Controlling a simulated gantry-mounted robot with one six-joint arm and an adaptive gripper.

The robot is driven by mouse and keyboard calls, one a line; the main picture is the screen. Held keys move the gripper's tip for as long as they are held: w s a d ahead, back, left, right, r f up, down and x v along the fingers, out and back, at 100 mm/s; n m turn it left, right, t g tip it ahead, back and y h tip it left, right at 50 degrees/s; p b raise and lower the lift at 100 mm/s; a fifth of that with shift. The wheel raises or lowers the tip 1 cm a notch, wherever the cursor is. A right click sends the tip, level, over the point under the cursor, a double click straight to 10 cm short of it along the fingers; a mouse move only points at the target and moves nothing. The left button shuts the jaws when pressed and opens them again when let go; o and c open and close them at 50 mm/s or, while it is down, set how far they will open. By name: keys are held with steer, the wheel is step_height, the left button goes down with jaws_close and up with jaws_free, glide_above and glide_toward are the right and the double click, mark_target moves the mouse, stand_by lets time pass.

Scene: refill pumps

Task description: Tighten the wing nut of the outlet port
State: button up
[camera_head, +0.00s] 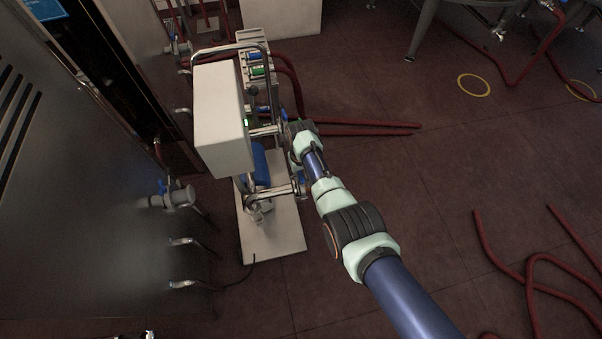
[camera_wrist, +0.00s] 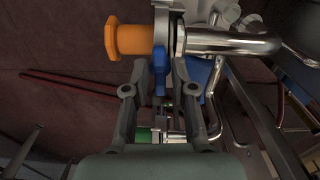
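The blue wing nut (camera_wrist: 160,82) shows in the wrist view on a metal clamp (camera_wrist: 161,25) around the port's pipe joint. An orange fitting (camera_wrist: 128,40) is on the left of the clamp, and a shiny steel pipe (camera_wrist: 225,43) runs off to the right. My gripper (camera_wrist: 158,65) is open, one finger on each side of the wing nut, with visible gaps between them. In the head view my gripper (camera_head: 292,133) is at the right side of the pump unit (camera_head: 222,118); its fingers and the wing nut cannot be made out there.
The pump stands on a pale base plate (camera_head: 272,242) with a metal frame. Red hoses (camera_head: 365,128) lie on the floor to its right. A steel cabinet with valves (camera_head: 175,197) stands close on the left. The floor at the lower middle is mostly clear.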

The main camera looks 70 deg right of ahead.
mark_target(301, 175)
steer(key=shift+o, duration=0.3)
step_height(301, 175, up, 12)
stand_by(0.4)
stand_by(0.4)
